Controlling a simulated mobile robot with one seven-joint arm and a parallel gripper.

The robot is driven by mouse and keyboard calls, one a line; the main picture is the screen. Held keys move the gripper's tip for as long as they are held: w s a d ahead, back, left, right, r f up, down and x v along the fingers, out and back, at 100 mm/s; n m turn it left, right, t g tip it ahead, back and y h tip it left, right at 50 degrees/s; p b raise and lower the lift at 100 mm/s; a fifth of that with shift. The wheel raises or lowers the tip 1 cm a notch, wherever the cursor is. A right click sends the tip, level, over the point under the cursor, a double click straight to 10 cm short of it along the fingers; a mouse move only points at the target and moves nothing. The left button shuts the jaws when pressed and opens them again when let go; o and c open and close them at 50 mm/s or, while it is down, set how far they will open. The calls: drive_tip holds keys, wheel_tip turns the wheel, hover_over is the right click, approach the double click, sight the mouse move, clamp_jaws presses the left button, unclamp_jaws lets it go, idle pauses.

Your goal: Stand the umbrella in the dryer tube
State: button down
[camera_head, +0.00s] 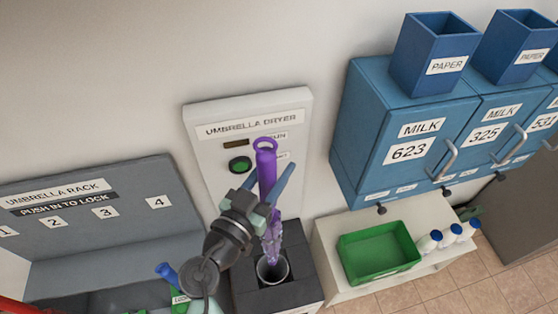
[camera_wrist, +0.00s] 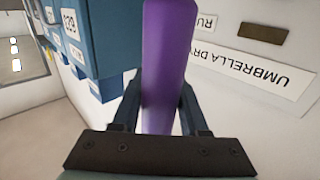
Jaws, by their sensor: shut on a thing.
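A purple umbrella (camera_head: 267,175) is upright in the head view, with a ring at its top end. My gripper (camera_head: 268,185) is shut on its upper shaft, and the purple shaft (camera_wrist: 164,70) also stands between the two fingers (camera_wrist: 160,105) in the wrist view. The umbrella dryer (camera_head: 294,110) has a pale panel with a green button and a dark base. Its round tube (camera_head: 273,270) opens in the base. The umbrella's lower end is above or at the tube's mouth; I cannot tell whether it is inside.
A grey umbrella rack (camera_head: 110,225) with numbered slots stands at the left. Blue milk boxes (camera_head: 405,140) with blue paper bins (camera_head: 432,55) are at the right. A green tray (camera_head: 378,252) and several white bottles (camera_head: 440,238) are on a low pale shelf beside the dryer.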

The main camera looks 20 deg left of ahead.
wheel_tip(320, 180, down, 37)
drive_tip(key=b, duration=3.7)
drive_tip(key=shift+c, duration=1.8)
unclamp_jaws()
drive_tip(key=shift+s+f, duration=0.15)
